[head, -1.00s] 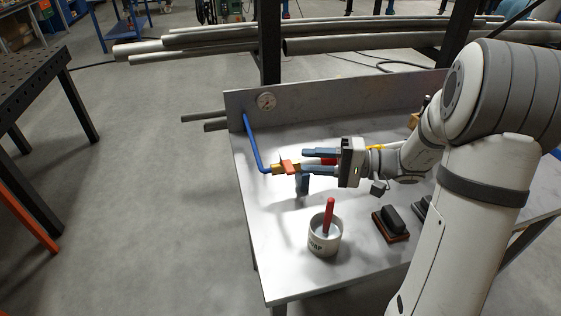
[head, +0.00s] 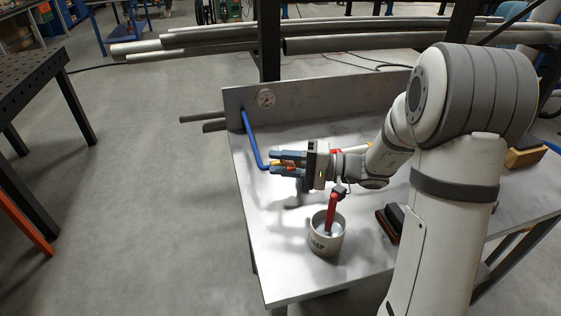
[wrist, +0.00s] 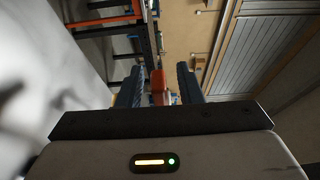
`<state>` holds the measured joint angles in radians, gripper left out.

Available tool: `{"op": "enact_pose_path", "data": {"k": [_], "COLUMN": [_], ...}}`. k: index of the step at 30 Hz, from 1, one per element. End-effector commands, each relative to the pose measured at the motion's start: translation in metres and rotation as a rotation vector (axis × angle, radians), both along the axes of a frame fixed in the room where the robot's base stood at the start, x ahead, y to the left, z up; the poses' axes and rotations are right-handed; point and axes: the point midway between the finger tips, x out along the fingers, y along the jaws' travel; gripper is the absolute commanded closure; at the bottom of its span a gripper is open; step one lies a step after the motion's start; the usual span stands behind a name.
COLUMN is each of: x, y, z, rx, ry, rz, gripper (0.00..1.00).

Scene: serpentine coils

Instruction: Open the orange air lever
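The orange air lever (head: 287,163) is at the end of the blue pipe (head: 252,140), by a small brass-yellow fitting, above the left part of the table. My gripper (head: 274,162) points left at it, with one finger on each side of the lever. In the wrist view the orange lever (wrist: 158,82) stands between the two blue fingers of my gripper (wrist: 160,78), with visible gaps on both sides. The gripper is open. The fingers partly hide the lever and the fitting in the head view.
A white cup (head: 325,243) holding a red-handled tool (head: 331,212) stands just in front of my gripper. A black block (head: 391,222) lies to its right. The table's front left is clear.

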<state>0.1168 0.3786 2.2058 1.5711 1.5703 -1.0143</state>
Motion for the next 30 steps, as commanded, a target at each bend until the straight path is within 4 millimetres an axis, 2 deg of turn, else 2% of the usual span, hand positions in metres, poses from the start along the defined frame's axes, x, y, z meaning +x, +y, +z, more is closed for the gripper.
{"op": "enact_pose_path", "data": {"k": [8,20,30], "x": [0.0001,-0.0001,-0.0002], "y": [0.0024,0.0026,0.003], "z": [-0.0003,-0.0002,-0.0004], "rx": [0.0,0.0,0.0], "ry": [0.001,0.001,0.001], "rz": [0.0,0.001,0.002], "gripper": [0.67,1.0,1.0]}}
